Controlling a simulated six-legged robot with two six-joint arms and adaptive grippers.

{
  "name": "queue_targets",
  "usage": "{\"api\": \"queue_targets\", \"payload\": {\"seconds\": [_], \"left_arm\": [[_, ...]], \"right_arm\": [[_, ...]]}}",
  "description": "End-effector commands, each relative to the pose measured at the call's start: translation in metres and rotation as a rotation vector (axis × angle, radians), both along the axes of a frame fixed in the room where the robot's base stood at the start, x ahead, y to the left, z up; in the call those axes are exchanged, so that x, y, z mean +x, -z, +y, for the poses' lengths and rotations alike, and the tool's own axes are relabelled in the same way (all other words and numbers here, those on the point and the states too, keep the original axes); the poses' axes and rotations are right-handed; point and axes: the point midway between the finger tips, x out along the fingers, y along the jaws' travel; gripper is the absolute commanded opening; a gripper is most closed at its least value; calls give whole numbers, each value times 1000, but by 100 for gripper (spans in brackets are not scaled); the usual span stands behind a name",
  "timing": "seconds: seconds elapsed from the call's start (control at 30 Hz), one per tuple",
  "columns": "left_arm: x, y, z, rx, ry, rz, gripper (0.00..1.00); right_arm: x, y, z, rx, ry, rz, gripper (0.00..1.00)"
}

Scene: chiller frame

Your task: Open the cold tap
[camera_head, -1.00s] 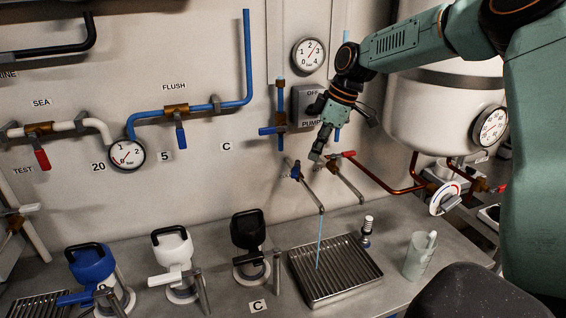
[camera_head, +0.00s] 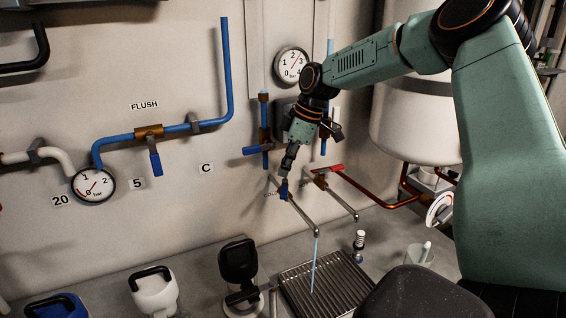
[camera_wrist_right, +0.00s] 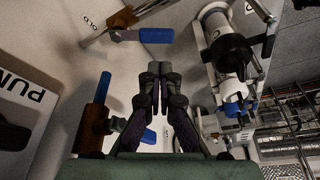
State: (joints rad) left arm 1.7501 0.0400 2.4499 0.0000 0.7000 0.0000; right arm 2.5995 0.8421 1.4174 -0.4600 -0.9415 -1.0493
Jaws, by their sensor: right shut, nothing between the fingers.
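The cold tap has a blue lever (camera_head: 283,190) on the wall beside a partly hidden COLD label. Its metal spout (camera_head: 303,216) slants down, and a thin blue-white water stream (camera_head: 314,265) falls from it to the drain tray (camera_head: 285,291). In the right wrist view the blue lever (camera_wrist_right: 157,35) lies just beyond the fingertips, apparently with a small gap. My right gripper (camera_head: 287,172) is shut and empty, pointing down just above the lever. It also shows in the right wrist view (camera_wrist_right: 160,68). My left gripper is in no view.
A red-handled tap (camera_head: 330,168) sits close to the right. A blue-handled pipe valve (camera_head: 264,147) is just above left. A bottle-like fitting (camera_head: 359,241) and a glass (camera_head: 418,256) stand right of the tray. A black-handled jug (camera_head: 239,266) stands left.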

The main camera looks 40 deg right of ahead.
Motion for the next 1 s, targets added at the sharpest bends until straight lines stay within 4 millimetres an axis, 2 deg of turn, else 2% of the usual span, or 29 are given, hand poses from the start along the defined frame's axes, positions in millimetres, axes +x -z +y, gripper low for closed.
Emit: {"api": "queue_targets", "payload": {"seconds": [0.03, 0.2, 0.4, 1.0], "left_arm": [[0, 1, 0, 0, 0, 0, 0], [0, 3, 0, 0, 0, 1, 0], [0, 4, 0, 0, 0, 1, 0], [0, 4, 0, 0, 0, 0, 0]], "right_arm": [[1, 11, 3, -1, -1, 5, 0], [8, 38, 10, -1, -1, 4, 0], [15, 57, 15, -1, 0, 1, 0], [18, 61, 15, -1, -18, 0, 0]]}}
